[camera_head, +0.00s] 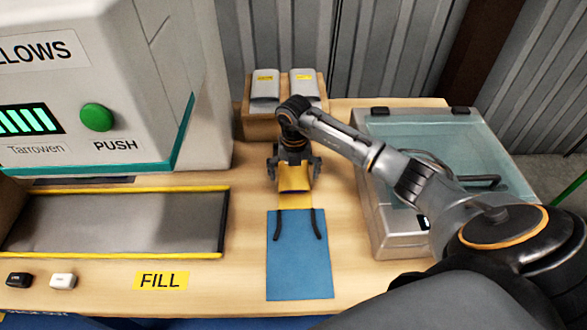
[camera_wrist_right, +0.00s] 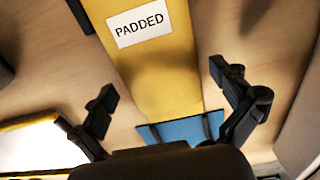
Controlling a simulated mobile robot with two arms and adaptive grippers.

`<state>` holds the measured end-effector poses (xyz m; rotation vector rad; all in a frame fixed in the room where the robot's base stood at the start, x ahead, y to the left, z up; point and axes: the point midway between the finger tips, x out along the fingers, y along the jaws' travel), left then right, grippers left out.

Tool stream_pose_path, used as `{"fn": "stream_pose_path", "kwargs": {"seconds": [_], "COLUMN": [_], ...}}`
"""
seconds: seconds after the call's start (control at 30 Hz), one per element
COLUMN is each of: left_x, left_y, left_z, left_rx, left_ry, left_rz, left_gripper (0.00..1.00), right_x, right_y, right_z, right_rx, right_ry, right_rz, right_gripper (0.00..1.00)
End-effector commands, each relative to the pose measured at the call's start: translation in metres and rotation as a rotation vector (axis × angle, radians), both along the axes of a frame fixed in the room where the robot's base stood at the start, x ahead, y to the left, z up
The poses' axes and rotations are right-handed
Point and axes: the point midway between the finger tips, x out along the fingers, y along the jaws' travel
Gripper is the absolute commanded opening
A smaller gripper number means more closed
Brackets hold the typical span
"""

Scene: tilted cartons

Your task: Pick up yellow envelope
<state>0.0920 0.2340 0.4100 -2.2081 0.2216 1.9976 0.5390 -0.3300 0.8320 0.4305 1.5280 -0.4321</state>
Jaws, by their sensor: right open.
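The yellow envelope (camera_head: 295,183) lies on the wooden table, just behind the blue sheet, partly covered by my right gripper in the head view. In the right wrist view the yellow envelope (camera_wrist_right: 160,75) carries a white label reading PADDED. My right gripper (camera_head: 293,172) is open above it, with one finger on each side. In the right wrist view the fingers of my right gripper (camera_wrist_right: 172,105) stand apart to the left and right of the envelope; I see no contact. My left gripper is in neither view.
A blue sheet (camera_head: 299,268) with two dark strips lies in front. A grey machine (camera_head: 190,75) and a yellow-edged tray (camera_head: 226,222) stand left. A box with a clear lid (camera_head: 392,228) stands right. A carton (camera_head: 258,122) holding two grey packs stands behind.

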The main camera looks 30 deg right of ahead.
Motion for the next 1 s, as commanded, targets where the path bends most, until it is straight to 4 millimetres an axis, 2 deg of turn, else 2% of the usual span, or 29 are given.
{"fn": "stream_pose_path", "kwargs": {"seconds": [0.03,0.07,0.27,0.67,0.93,1.0], "left_x": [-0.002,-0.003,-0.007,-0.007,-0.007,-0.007], "left_y": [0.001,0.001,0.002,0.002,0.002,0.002], "left_z": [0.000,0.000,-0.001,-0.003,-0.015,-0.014], "left_rx": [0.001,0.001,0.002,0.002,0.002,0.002], "left_ry": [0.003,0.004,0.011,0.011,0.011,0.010], "left_rz": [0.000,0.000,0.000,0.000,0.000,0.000], "left_gripper": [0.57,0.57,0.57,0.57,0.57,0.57], "right_x": [0.000,0.000,0.000,0.001,0.002,-0.005], "right_y": [0.000,0.000,0.000,0.000,-0.001,0.003], "right_z": [0.000,0.000,0.000,0.004,0.031,0.040], "right_rx": [0.000,0.000,0.000,0.000,0.000,0.000], "right_ry": [0.000,0.000,0.000,-0.001,-0.006,-0.004], "right_rz": [0.000,0.000,0.000,0.000,0.001,0.001], "right_gripper": [1.00,0.96,0.55,0.54,0.54,0.54]}}
